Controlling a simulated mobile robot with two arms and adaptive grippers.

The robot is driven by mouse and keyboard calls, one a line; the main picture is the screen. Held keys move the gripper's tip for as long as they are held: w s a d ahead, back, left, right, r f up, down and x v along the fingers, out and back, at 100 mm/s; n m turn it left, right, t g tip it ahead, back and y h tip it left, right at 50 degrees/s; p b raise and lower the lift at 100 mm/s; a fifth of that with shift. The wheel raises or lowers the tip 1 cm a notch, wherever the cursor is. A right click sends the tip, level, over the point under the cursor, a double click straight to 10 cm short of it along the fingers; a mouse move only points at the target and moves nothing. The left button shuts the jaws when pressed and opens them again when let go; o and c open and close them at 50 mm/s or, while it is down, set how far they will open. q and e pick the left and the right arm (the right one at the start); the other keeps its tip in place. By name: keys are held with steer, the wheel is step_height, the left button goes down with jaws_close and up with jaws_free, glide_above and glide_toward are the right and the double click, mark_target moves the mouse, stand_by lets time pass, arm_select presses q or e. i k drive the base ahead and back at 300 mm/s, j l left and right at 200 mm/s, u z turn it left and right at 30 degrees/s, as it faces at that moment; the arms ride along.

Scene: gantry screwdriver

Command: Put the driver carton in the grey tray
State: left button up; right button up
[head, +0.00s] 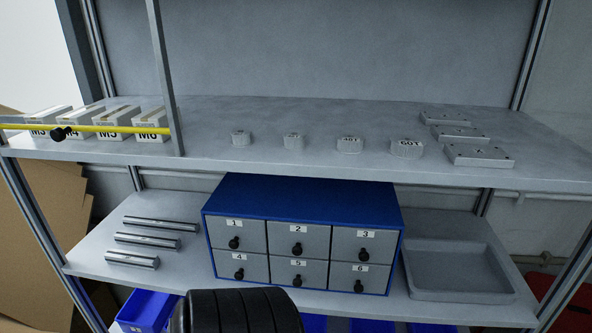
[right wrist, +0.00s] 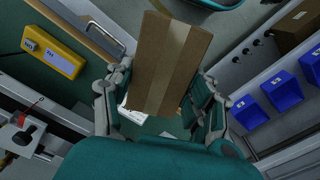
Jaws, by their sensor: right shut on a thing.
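The driver carton (right wrist: 172,62), a plain brown cardboard box with a paler tape strip, is held between the fingers of my right gripper (right wrist: 160,100) in the right wrist view. The fingers press on its two sides, and the near end lies between them. The grey tray (head: 462,296) sits on the lower shelf at the right in the head view, right of the blue drawer cabinet, and looks empty. The carton and right gripper do not show in the head view. My left gripper is in neither view.
The blue cabinet (head: 300,188) with numbered drawers stands left of the tray. Metal bars (head: 148,240) lie on the lower shelf's left. The upper shelf (head: 270,115) above the tray holds labelled blocks and plates. The right wrist view shows blue bins (right wrist: 285,90) and a yellow box (right wrist: 54,52).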

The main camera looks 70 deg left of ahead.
mark_target(451, 274)
steer(key=k+u, duration=0.15)
steer(key=u, duration=0.2)
steer(key=k+u, duration=0.15)
steer(key=u, duration=0.25)
steer(key=k+j+u, duration=0.1)
steer(key=u, duration=3.1)
steer(key=k+u, duration=0.1)
steer(key=u, duration=0.7)
steer(key=k+j+u, duration=0.1)
steer(key=u, duration=0.75)
steer(key=k+j, duration=0.05)
